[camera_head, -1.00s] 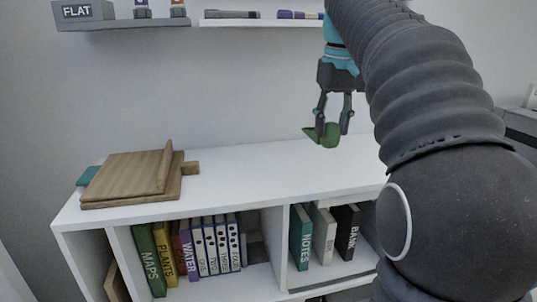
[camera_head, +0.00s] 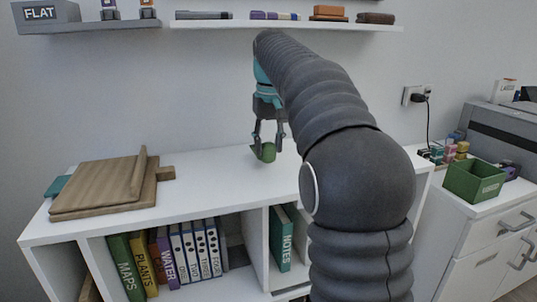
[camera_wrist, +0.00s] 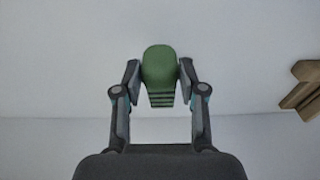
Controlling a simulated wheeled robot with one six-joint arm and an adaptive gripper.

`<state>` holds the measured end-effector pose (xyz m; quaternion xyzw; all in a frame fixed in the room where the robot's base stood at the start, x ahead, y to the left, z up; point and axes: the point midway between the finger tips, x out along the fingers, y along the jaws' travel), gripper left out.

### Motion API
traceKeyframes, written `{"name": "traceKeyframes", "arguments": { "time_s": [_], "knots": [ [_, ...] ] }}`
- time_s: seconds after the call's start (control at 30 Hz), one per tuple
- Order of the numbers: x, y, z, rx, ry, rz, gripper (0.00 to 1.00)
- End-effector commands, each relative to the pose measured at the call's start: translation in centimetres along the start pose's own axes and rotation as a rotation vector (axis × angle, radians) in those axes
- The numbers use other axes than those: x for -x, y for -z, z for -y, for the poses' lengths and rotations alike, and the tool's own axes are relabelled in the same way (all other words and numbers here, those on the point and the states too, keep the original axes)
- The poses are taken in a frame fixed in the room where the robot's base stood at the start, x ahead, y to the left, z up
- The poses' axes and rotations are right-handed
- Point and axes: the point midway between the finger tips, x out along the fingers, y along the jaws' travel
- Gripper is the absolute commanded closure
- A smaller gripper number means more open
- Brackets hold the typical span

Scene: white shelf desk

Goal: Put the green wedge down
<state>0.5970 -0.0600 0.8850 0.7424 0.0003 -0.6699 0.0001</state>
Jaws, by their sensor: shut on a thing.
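My gripper (camera_head: 267,146) is shut on the green wedge (camera_head: 268,153) near the white desk top (camera_head: 215,172), at the back and right of the middle. I cannot tell whether the wedge touches the top. In the wrist view the wedge (camera_wrist: 160,68) sits between both fingers, its rounded end away from me and its ridged end toward me. The fingertips press its two sides.
A wooden board (camera_head: 105,187) with an upright strip lies on the left of the desk top. Labelled books (camera_head: 190,255) fill the shelf below. A green bin (camera_head: 474,181) stands on the right cabinet. A wall shelf (camera_head: 285,24) hangs behind. The desk top between board and gripper is clear.

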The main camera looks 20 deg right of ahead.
Motion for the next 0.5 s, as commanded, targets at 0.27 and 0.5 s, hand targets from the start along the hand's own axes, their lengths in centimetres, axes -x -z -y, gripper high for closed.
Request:
{"name": "traceKeyframes", "arguments": {
  "time_s": [0.27, 0.5],
  "knots": [
    [-2.7, -0.3, -0.1, 0.0, 0.0, 0.0, 1.0],
    [-2.7, -0.3, -0.1, 0.0, 0.0, 0.0, 1.0]
  ]
}}
